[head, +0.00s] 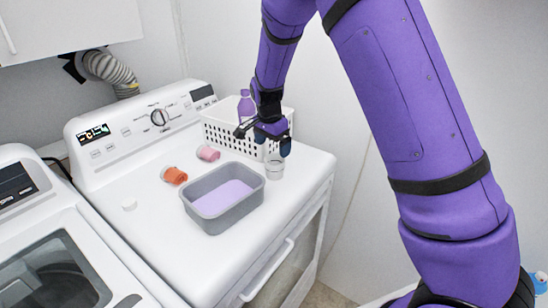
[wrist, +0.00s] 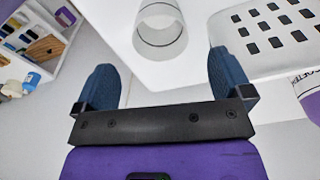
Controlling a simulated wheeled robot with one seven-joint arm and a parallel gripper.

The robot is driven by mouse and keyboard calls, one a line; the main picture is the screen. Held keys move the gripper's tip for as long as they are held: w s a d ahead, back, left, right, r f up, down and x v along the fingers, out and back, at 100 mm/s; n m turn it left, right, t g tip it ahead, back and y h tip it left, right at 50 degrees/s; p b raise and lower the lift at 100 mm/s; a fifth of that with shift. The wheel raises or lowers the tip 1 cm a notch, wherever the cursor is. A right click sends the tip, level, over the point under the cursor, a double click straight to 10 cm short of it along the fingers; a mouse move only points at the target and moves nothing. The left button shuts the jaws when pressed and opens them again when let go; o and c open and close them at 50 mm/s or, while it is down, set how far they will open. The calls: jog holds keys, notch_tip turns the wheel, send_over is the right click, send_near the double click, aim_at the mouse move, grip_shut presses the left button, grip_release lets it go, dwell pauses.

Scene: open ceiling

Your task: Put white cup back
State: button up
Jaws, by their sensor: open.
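A whitish, see-through cup (head: 275,167) stands on the dryer top, near its right front edge and beside the grey tub. In the wrist view the cup (wrist: 160,35) is ahead of the fingers, centred between them and apart from both. My gripper (head: 264,141) is over the dryer top, just behind and above the cup, by the basket. In the wrist view my gripper (wrist: 162,78) is open and empty, its two blue fingers spread wide.
A white perforated basket (head: 216,130) stands close beside my gripper; it also shows in the wrist view (wrist: 268,60). A purple bottle (head: 245,105) shows at the basket. A grey tub (head: 211,225) with lilac contents, an orange cup (head: 174,175) and a pink cup (head: 208,153) stand left of the cup.

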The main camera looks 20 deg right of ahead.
jog(key=shift+s+a+r, duration=0.15)
jog(key=shift+r, duration=1.7)
jog(key=s+d+r+n+t+y, duration=0.1)
jog(key=s+d+r+n, duration=0.2)
jog(key=s+r, duration=0.5)
jog(key=s+d+r+n+t+y, duration=0.1)
jog(key=s+d+r+n, duration=0.2)
jog(key=s+r, duration=0.6)
jog(key=s+d+r+n+t, duration=0.1)
jog(key=s+n, duration=0.2)
jog(key=s, duration=0.7)
jog(key=s+d+r+n+t, duration=0.1)
jog(key=s+r+n, duration=0.1)
jog(key=s, duration=0.8)
jog(key=shift+r+n+t+h, duration=0.2)
jog(key=shift+n+t+h, duration=0.15)
jog(key=shift+n, duration=0.45)
